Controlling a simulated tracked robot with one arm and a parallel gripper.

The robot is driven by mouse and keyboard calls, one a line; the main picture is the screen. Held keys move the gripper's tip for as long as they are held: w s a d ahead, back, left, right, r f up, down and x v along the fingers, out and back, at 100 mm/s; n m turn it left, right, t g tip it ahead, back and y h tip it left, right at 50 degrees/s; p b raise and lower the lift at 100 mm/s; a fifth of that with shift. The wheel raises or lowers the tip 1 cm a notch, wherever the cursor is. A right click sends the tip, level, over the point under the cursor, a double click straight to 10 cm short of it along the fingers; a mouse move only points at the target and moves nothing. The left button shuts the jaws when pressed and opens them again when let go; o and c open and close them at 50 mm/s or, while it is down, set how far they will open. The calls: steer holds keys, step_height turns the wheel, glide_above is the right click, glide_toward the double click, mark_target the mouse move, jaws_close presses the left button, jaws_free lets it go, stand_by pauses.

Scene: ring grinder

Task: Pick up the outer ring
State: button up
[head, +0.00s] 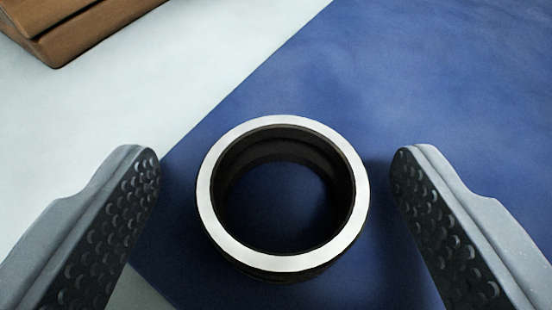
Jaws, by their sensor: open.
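The outer ring (207,201) has a bright metal top face and a dark inner wall. It lies flat on a blue mat (420,80) near the mat's left edge, and blue shows through its middle. My gripper (275,165) is open, with one dimpled grey finger to the left of the ring and one to the right. There is a visible gap between each finger and the ring. Nothing is held. The lower outer side of the ring is mostly hidden by its top face.
A brown wooden object (75,35) sits at the top left, cut off by the picture edge, well apart from the ring. The pale surface (150,110) left of the mat is clear. The mat behind and right of the ring is empty.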

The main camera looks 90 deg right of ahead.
steer(key=c, duration=1.1)
steer(key=shift+r, duration=0.1)
steer(key=shift+c, duration=0.2)
